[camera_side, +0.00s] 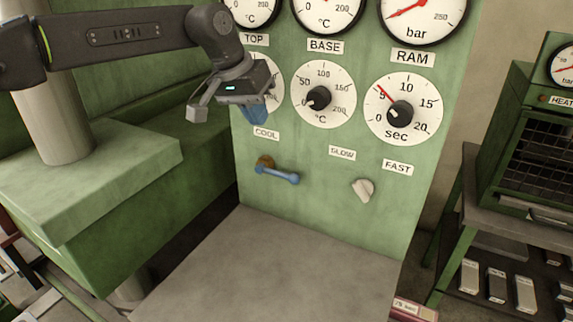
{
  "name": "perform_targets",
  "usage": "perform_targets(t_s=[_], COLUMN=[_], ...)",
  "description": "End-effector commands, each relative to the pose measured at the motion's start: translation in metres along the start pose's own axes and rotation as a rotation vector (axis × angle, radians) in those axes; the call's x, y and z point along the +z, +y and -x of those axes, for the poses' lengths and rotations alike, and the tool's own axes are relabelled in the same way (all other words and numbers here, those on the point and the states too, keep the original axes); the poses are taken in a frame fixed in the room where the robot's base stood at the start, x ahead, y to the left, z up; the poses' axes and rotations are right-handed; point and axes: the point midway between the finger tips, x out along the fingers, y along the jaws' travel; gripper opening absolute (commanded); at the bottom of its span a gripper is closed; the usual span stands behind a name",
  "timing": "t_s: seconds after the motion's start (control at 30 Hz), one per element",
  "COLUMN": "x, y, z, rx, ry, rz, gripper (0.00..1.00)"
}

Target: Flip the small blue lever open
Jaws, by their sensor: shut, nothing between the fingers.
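The small blue lever (278,175) is on the green panel (322,190), below the COOL label. It runs from a brass-coloured pivot at its left end to a rounded blue end at right, nearly level and tilted slightly down to the right. My gripper (198,113) is up and to the left of the lever, in front of the panel's left edge and well apart from the lever. It looks shut and empty. It partly hides the TOP dial. A blue patch (257,112) shows just below the gripper body; I cannot tell what it belongs to.
A pale knob (363,189) sits right of the lever, between the SLOW and FAST labels. Dials with black knobs are above. A bare grey surface (270,265) lies below the panel. A green ledge (90,190) is at left, and a rack (520,215) stands at right.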

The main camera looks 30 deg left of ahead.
Motion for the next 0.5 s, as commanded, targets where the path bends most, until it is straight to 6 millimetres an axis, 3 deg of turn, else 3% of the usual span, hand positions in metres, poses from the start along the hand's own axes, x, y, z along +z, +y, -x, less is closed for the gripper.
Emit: perform_targets(t_s=[0.37, 0.5], x=[-0.001, -0.001], y=[0.001, 0.001], z=[-0.002, -0.011], rx=[0.001, 0.0], ry=[0.0, -0.002], rz=[0.0, 0.0], gripper=[0.0, 0.0])
